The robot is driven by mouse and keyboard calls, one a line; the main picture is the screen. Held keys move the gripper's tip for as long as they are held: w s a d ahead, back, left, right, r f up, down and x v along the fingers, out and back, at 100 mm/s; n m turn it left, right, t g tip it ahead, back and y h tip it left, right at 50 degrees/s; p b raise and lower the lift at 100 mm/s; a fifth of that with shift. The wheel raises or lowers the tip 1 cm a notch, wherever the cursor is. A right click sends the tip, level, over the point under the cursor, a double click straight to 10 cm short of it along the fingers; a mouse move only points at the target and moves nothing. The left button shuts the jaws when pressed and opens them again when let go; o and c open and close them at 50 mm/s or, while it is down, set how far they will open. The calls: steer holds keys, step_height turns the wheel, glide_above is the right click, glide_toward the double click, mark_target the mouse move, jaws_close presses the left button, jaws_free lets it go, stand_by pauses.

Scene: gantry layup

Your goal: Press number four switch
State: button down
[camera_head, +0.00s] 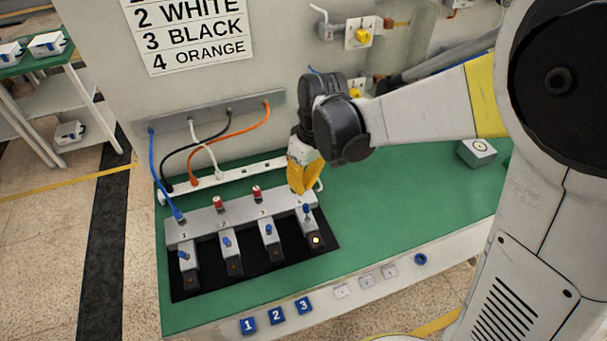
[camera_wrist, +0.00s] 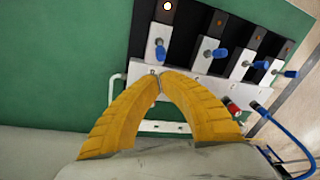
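A grey switch bar (camera_head: 240,213) on a black base carries switch modules numbered 1 to 4, each with a blue-tipped lever. The number four switch (camera_head: 307,212) is at the right end in the head view; its lamp (camera_head: 316,240) glows, while the other lamps look dark. It also shows in the wrist view (camera_wrist: 159,50), just beyond my fingertips. My gripper (camera_head: 299,190) has yellow fingers with tips together and nothing visible between them. It is over the right end of the bar, close to the number four switch. I cannot tell whether it touches.
Red plugs (camera_head: 256,193) stand on the bar. A wall sign (camera_head: 190,35) lists numbered colours. The green table top (camera_head: 400,205) is mostly clear to the right, with a grey button box (camera_head: 477,153).

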mark_target(304, 207)
steer(key=f, duration=0.1)
steer(key=f+b, duration=0.1)
steer(key=f, duration=0.2)
steer(key=shift+a+f, duration=0.3)
steer(key=shift+f, duration=0.1)
steer(key=shift+s+d+r+t+y, duration=0.1)
steer(key=shift+s+r+t+y, duration=0.15)
steer(key=shift+t, duration=0.4)
steer(key=shift+s+d+r+t+y, duration=0.1)
steer(key=shift+s+r+t+y, duration=0.2)
steer(key=shift+t, duration=0.35)
steer(key=shift+s+d+r+t+y+b, duration=0.2)
steer(key=shift+s+t+b, duration=0.25)
steer(key=shift+t, duration=0.55)
steer(key=shift+s+r+t+y+b, duration=0.1)
steer(key=shift+s+t+y+b, duration=0.2)
steer(key=shift+s+t, duration=0.5)
steer(key=shift+w, duration=0.25)
steer(key=shift+r, duration=0.15)
steer(key=shift+r+p, duration=0.7)
